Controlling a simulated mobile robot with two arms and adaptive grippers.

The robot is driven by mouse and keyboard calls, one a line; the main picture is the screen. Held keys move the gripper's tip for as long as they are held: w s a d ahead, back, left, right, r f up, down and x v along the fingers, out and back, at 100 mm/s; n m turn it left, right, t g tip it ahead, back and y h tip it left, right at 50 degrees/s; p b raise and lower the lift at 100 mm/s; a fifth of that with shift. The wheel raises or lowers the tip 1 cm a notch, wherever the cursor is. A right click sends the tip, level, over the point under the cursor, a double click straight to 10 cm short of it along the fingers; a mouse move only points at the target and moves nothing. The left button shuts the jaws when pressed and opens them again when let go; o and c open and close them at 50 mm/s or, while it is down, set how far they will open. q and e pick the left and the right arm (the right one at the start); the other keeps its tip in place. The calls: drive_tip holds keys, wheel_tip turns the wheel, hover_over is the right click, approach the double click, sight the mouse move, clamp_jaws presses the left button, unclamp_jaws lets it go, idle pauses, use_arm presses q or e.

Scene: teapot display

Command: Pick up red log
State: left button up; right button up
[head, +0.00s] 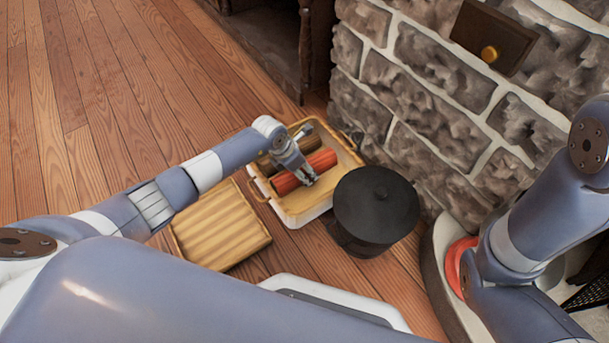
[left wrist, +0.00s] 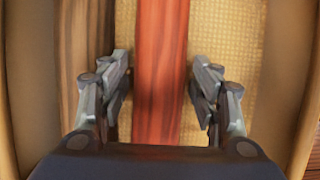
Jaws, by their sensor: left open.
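The red log (head: 303,172) lies in a tan-rimmed, white-sided box (head: 335,186) on the floor in the head view. My left gripper (head: 309,178) is above the log in the box. In the left wrist view the red log (left wrist: 161,70) runs up the middle between the two open fingers of my left gripper (left wrist: 161,90), with a gap on each side. The fingers are apart and hold nothing. In the head view the gripper hides part of the log. My right gripper is not in view.
A brown log (left wrist: 85,60) lies left of the red one in the box. A black lidded pot (head: 375,205) stands close to the box's right. A ribbed tan lid (head: 220,228) lies left. A stone wall (head: 440,75) rises behind. Wooden floor (head: 90,110) at left is clear.

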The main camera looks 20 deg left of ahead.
use_arm(q)
drive_tip(key=shift+w+f, duration=0.1)
drive_tip(key=shift+f, duration=0.05)
drive_tip(key=c, duration=1)
drive_tip(key=shift+c, duration=0.3)
